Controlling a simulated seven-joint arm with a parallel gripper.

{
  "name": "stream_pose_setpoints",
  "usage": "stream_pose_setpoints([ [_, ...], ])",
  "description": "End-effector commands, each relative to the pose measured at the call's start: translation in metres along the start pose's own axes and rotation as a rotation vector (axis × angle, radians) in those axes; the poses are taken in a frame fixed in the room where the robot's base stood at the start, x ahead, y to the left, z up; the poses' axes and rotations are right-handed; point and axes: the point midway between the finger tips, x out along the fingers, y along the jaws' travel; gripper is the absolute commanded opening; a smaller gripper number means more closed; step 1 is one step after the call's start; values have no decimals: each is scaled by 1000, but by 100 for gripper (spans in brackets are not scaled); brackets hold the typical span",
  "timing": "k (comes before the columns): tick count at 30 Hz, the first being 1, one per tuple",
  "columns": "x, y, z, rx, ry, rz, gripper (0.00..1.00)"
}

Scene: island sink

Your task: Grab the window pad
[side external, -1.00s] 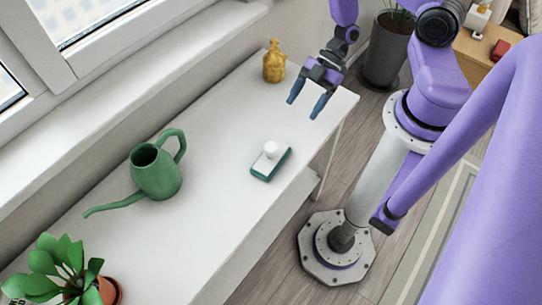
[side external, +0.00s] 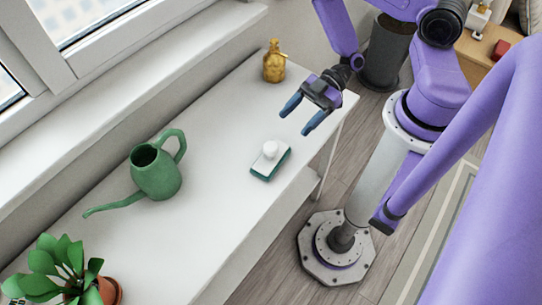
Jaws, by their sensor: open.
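The window pad (side external: 271,161) is a small white block with a round white knob on top and a dark green base. It lies flat on the white table near its right edge. My gripper (side external: 293,119) is above the table, up and to the right of the pad in the picture. Its two blue-tipped fingers are apart, with nothing between them, and point down and left toward the pad. A gap shows between the fingertips and the pad. No part of the pad's top is hidden.
On the white table (side external: 225,150) stand a green watering can (side external: 157,175), an amber bottle (side external: 274,66) at the far end and a potted plant (side external: 62,265) at the near left. The window sill runs along the left. The tabletop around the pad is clear.

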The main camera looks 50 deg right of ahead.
Motion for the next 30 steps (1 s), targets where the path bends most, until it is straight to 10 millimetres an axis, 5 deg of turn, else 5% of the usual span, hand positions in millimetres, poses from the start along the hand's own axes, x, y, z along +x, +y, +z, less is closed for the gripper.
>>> stream_pose_setpoints([
  [9, 54, -2, 0, -5, 0, -8, 69],
  [30, 120, -1, -1, -2, -1, -3, 69],
])
